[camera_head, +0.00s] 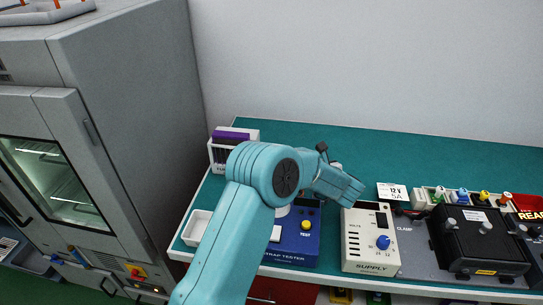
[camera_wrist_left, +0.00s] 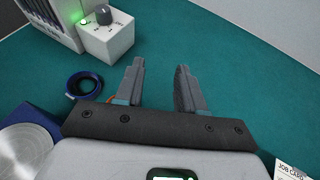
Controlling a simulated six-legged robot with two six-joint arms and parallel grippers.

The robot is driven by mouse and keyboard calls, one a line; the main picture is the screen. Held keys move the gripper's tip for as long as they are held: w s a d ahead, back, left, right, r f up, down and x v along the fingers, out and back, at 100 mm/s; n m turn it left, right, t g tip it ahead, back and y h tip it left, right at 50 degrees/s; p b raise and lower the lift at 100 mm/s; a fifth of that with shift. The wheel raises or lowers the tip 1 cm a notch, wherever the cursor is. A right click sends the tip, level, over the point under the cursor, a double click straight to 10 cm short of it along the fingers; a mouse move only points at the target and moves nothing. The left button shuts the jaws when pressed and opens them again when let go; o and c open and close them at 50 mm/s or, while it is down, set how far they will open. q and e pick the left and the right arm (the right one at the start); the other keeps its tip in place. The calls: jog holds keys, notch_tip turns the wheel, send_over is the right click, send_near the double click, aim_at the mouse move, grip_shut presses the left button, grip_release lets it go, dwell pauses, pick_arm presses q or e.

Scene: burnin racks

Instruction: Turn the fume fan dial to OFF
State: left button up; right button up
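The fume fan dial is likely the dark round knob (camera_wrist_left: 104,15) on a small white box (camera_wrist_left: 108,40) in the upper left of the left wrist view. A green light glows beside the knob. The knob's setting is too small to read. My left gripper (camera_wrist_left: 160,80) is open and empty over the green bench top, its fingers pointing away, to the right of the box and apart from it. In the head view my left arm crosses the middle and hides the dial; I cannot make out the fingertips there. My right gripper is not in view.
A blue ring (camera_wrist_left: 83,85) lies left of the fingers. A blue strap tester (camera_head: 298,240), a white supply box (camera_head: 369,255) and a black fixture (camera_head: 480,240) line the bench front. A white rack (camera_head: 218,158) stands back left, near a grey cabinet (camera_head: 140,90). The rear bench (camera_head: 400,155) is clear.

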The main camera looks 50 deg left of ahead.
pick_arm(q)
jog(key=s+a+r+m+t+b, duration=0.1)
jog(key=s+a+r+t+b, duration=0.2)
jog(key=s, duration=0.9)
jog(key=shift+g+h, duration=0.4)
jog(key=shift+g, duration=0.3)
jog(key=x, duration=0.5)
jog(key=p+x, duration=0.1)
jog(key=x, duration=0.4)
jog(key=p+x, duration=0.1)
jog(key=x, duration=0.5)
jog(key=shift+s+a+r, duration=0.1)
jog(key=shift+a+r, duration=0.25)
jog(key=shift+r, duration=0.05)
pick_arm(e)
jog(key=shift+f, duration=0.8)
pick_arm(q)
grip_shut()
